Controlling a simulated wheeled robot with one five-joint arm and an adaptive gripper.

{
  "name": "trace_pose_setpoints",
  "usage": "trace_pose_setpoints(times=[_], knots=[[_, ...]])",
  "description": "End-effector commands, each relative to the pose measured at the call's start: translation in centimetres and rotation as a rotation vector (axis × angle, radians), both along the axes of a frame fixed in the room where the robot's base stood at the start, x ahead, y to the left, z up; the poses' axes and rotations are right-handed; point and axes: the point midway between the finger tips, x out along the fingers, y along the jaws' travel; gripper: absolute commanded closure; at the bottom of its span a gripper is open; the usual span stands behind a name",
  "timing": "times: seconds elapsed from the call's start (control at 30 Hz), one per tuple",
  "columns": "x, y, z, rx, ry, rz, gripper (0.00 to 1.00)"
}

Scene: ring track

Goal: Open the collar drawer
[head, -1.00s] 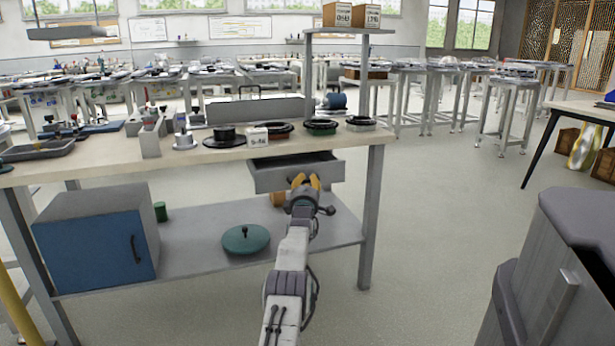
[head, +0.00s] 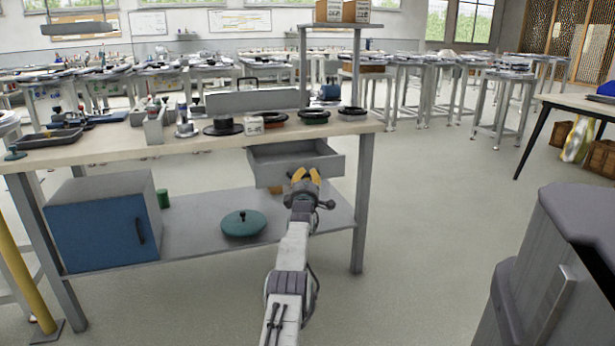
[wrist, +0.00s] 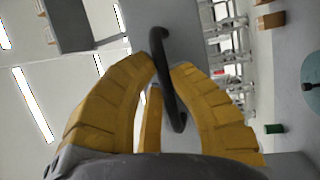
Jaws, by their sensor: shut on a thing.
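The collar drawer (head: 270,175) is a grey drawer under the right part of the bench top. It stands pulled out, with its open inside showing in the head view. My gripper (head: 305,175) is at the drawer's front. In the wrist view its yellow fingers (wrist: 165,75) are closed around the dark handle (wrist: 161,45) of the drawer. In the head view the handle is hidden behind the fingers.
The bench top (head: 90,148) holds black and coloured rings, a small labelled box (head: 254,125) and trays. A blue cabinet (head: 100,232) and a green lidded disc (head: 243,223) are on the lower shelf. A grey bin (head: 550,270) stands at the right. Floor in front is clear.

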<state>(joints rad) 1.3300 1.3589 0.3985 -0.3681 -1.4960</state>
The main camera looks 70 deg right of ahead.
Motion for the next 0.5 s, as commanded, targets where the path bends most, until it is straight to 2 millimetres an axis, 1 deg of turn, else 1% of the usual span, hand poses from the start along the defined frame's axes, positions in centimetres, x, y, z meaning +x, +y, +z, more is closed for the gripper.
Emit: trace_pose_setpoints(times=[0.1, 0.13, 0.43, 0.5], knots=[[0.25, 0.05, -0.10, 0.002, -0.001, 0.003, 1.00], [0.25, 0.05, -0.10, 0.002, -0.001, 0.003, 0.82], [0.10, 0.03, -0.04, 0.001, -0.001, 0.001, 0.55], [0.08, 0.01, -0.03, 0.001, -0.001, 0.001, 0.55]])
